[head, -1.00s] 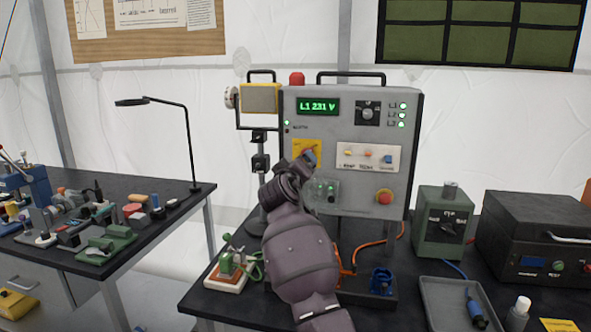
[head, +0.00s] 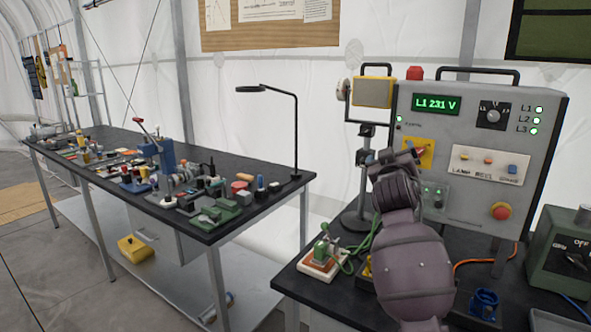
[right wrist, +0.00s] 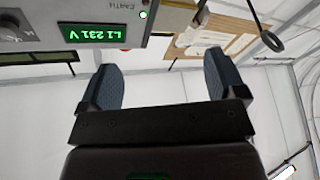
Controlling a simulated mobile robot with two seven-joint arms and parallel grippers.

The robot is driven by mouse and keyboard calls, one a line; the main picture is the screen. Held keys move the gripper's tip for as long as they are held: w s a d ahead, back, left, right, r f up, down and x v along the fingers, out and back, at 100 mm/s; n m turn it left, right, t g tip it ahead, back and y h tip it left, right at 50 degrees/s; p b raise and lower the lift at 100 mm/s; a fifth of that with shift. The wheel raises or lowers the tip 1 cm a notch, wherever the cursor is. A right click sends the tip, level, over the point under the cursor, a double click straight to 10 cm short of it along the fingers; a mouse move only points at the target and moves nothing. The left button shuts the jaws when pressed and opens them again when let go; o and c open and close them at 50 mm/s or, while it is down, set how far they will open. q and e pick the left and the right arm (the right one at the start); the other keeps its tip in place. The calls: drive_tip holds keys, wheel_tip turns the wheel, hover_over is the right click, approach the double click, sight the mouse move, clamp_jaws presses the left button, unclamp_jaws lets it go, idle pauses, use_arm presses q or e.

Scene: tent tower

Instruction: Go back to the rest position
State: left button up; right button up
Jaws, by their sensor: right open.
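My right arm comes up from the bottom of the head view, and its gripper (head: 409,157) is in front of the grey control panel (head: 468,205), by its yellow plate (head: 428,150). In the right wrist view the two blue-grey fingers of my right gripper (right wrist: 165,85) stand wide apart with nothing between them. The gripper's exact distance from the panel cannot be told. My left gripper is not in view.
A long bench (head: 285,200) on the left carries many tools and a lamp (head: 294,120). Open floor lies at the far left.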

drive_tip(key=s+f+y, duration=0.2)
drive_tip(key=s+f, duration=0.3)
drive_tip(key=f, duration=0.3)
drive_tip(key=s+f+y, duration=0.2)
drive_tip(key=s+f, duration=0.2)
drive_tip(key=f, duration=0.4)
drive_tip(key=s+d+f+g, duration=0.2)
drive_tip(key=s+f+g, duration=0.2)
drive_tip(key=s+f, duration=1.1)
drive_tip(key=s+d+f+m+g+y, duration=0.1)
drive_tip(key=s+d+f+g, duration=0.2)
drive_tip(key=s+f, duration=1.3)
drive_tip(key=s+g, duration=0.1)
drive_tip(key=s, duration=0.6)
drive_tip(key=shift+f, duration=0.3)
drive_tip(key=shift+w, duration=0.1)
